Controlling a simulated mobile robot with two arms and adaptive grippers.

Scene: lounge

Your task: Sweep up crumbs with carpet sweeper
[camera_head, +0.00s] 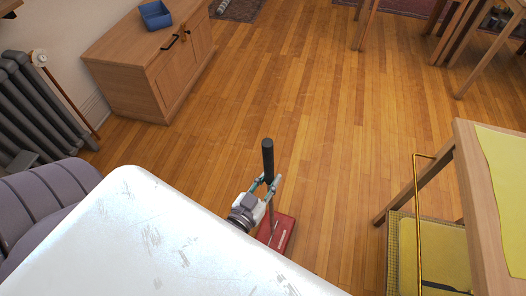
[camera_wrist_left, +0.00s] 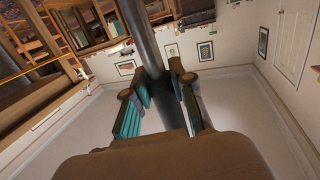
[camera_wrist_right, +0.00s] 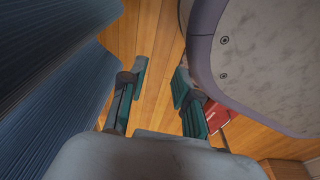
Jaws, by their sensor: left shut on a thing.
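The carpet sweeper has a red head (camera_head: 281,236) on the wooden floor and a handle with a black grip (camera_head: 267,158) standing up from it. My left gripper (camera_head: 269,184) is shut around the handle just below the black grip. In the left wrist view the dark handle (camera_wrist_left: 146,45) runs between the fingers of my left gripper (camera_wrist_left: 160,90). My right gripper (camera_wrist_right: 160,88) is open and empty, with floor showing between its fingers. Part of the red sweeper head (camera_wrist_right: 216,117) shows beyond it. I cannot make out any crumbs.
A wooden cabinet (camera_head: 130,75) with a blue tray (camera_head: 155,15) stands at the back left, near a grey radiator (camera_head: 35,105). At right are a wooden table (camera_head: 478,200) and a yellow-seated chair (camera_head: 440,255). The floor (camera_head: 300,90) between them is clear.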

